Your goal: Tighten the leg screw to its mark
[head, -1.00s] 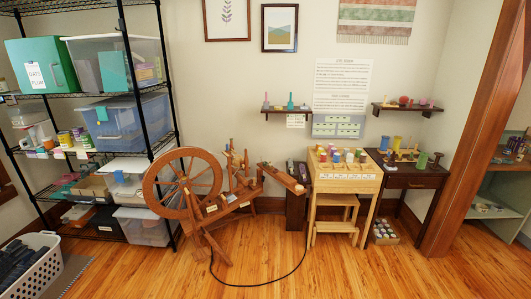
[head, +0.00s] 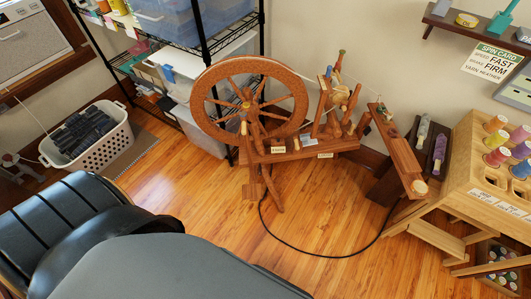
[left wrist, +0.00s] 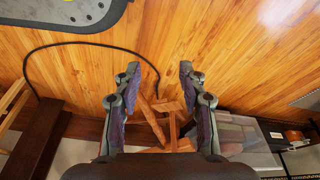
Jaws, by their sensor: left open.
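The wooden spinning wheel (head: 275,150) stands on the floor in the middle of the head view. It has a big spoked wheel (head: 291,92), a slanting bench with small labels and splayed legs (head: 271,187). Pale knobs show near the wheel's post (head: 243,127) and at the end of the right-hand board (head: 420,187). I cannot make out which part is the leg screw, nor its mark. My left gripper (left wrist: 160,72) is open and empty in the left wrist view, with wooden legs (left wrist: 163,118) beyond its fingers. Neither gripper shows in the head view.
A black cord (head: 312,253) curves over the floor in front of the wheel. A white laundry basket (head: 100,150) stands at left, and a wire shelf (head: 205,55) behind. A light wooden spool stand (head: 463,175) is at right. Open floor lies before the wheel.

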